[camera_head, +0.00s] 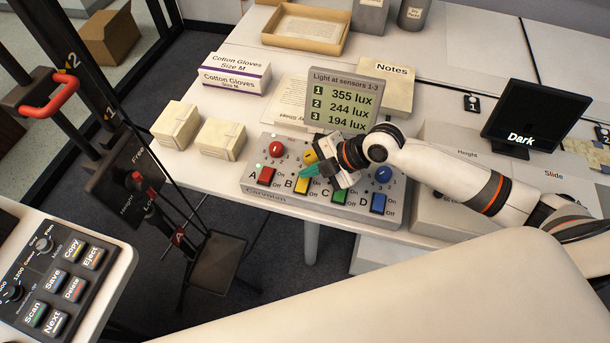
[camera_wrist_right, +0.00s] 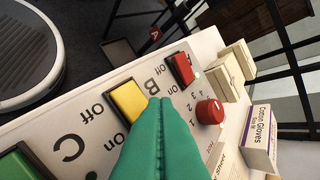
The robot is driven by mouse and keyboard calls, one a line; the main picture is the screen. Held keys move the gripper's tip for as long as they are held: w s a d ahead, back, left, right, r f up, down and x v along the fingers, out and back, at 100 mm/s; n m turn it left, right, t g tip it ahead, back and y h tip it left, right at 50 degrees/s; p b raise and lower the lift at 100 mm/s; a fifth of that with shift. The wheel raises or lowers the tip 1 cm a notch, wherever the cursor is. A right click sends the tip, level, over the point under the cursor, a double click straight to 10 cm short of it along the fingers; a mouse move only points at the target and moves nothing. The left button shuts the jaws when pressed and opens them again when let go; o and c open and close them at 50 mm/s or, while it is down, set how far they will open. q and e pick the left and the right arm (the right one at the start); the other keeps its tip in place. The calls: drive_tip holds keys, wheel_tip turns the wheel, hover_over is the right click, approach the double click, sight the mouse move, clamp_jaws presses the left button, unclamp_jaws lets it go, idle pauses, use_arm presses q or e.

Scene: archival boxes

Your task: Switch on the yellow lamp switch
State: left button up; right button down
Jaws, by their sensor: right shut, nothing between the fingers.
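The yellow lamp switch (camera_head: 302,186), marked B, sits in the row of rocker switches on the grey control panel (camera_head: 262,193), between the red switch A (camera_head: 266,176) and the green switch C (camera_head: 339,196). My right gripper (camera_head: 308,172), with green fingers, is shut and empty just at the On side of the yellow switch. In the right wrist view the shut fingertips (camera_wrist_right: 158,104) overlap the edge of the yellow switch (camera_wrist_right: 128,101); I cannot tell whether they touch it. My left gripper is not in view.
The lux display (camera_head: 343,103) behind the panel reads 355, 244 and 194. A small green light (camera_wrist_right: 197,73) glows by switch A. The blue switch D (camera_head: 378,203) and the red knob (camera_head: 276,149) are close by. A dark screen (camera_head: 535,118) reads "Dark".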

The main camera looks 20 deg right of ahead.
drive_tip(key=shift+f+b, duration=0.35)
drive_tip(key=shift+f, duration=0.1)
drive_tip(key=shift+w+f+b, duration=0.1)
drive_tip(key=shift+f+b, duration=0.2)
drive_tip(key=shift+f, duration=0.05)
idle(0.6)
drive_tip(key=shift+r, duration=0.1)
drive_tip(key=shift+r+p, duration=0.75)
drive_tip(key=r+p, duration=0.4)
drive_tip(key=r, duration=0.1)
drive_tip(key=shift+s+a, duration=0.2)
drive_tip(key=shift+s, duration=0.2)
